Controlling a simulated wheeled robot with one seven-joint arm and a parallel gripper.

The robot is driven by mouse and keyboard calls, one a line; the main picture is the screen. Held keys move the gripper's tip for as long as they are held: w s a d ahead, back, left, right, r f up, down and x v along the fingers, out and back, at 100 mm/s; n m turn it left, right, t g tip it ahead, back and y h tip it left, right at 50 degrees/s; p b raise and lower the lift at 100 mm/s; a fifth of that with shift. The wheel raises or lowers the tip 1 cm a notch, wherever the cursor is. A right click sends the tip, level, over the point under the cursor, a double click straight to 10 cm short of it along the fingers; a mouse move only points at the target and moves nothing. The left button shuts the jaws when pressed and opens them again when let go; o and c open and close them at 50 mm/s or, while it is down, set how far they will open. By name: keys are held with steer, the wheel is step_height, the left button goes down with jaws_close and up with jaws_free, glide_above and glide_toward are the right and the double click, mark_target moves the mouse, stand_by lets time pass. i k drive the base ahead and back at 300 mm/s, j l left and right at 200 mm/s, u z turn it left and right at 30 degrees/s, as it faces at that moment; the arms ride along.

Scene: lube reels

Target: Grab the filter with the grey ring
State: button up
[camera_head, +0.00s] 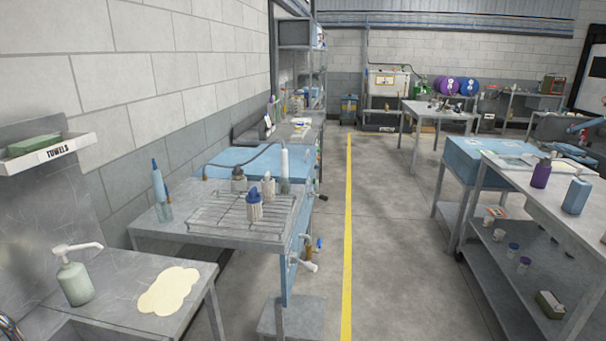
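A wire rack (215,212) lies on the metal bench (165,238) at left centre. Several small filter-like pieces stand upright on or beside it. The front one (254,206) is white and dark blue with a pointed blue top. Behind it stand a greyish one (238,181) at the left and a blue-topped one (268,187) at the right. A tall pale cylinder (284,165) stands behind these. At this size I cannot tell which piece has the grey ring. My gripper is not in view.
A blue-and-white bottle (160,190) stands on the bench's left side. A pump bottle (74,276) and a cream spill-shaped patch (168,291) are on the nearer counter. Hoses and nozzles (303,262) hang at the bench's right edge. The floor aisle (385,240) right of it is clear.

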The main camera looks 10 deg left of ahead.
mark_target(237, 174)
steer(key=i+l+u, duration=0.1)
steer(key=i+u, duration=0.35)
steer(key=i+l+u, duration=0.4)
steer(key=i, duration=0.25)
steer(key=i+l+u, duration=0.8)
steer(key=l+u, duration=0.15)
steer(key=i+l+u, duration=0.25)
steer(key=l, duration=0.15)
steer(key=l+u, duration=0.25)
steer(key=i+l+u, duration=0.1)
steer(key=l+u, duration=0.15)
steer(key=l, duration=0.25)
steer(key=l+u, duration=0.25)
steer(key=l, duration=0.15)
